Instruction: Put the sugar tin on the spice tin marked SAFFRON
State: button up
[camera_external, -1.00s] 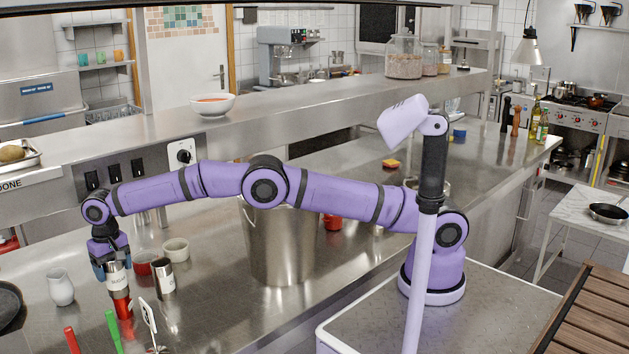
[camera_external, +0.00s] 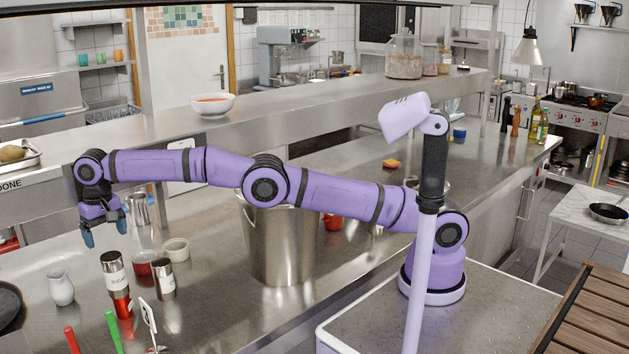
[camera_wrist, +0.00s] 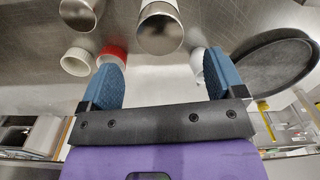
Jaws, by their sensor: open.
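The red tin's marking is too small to read. My gripper (camera_external: 104,231) is open and empty, above and slightly left of the sugar tin, apart from it. In the wrist view the sugar tin's round metal lid (camera_wrist: 160,30) shows ahead of and between my open fingers (camera_wrist: 160,72). The red tin is hidden there. A second dark-and-silver tin (camera_external: 163,281) stands just right of the stack.
A red ramekin (camera_external: 143,263) and a white ramekin (camera_external: 176,249) sit behind the tins. A white jug (camera_external: 60,287) and dark pan (camera_external: 9,304) are at left. Red and green handles (camera_external: 113,330) and a spatula (camera_external: 149,318) are in front. A large pot (camera_external: 279,245) stands right.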

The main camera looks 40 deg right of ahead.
jog(key=shift+r, duration=0.9)
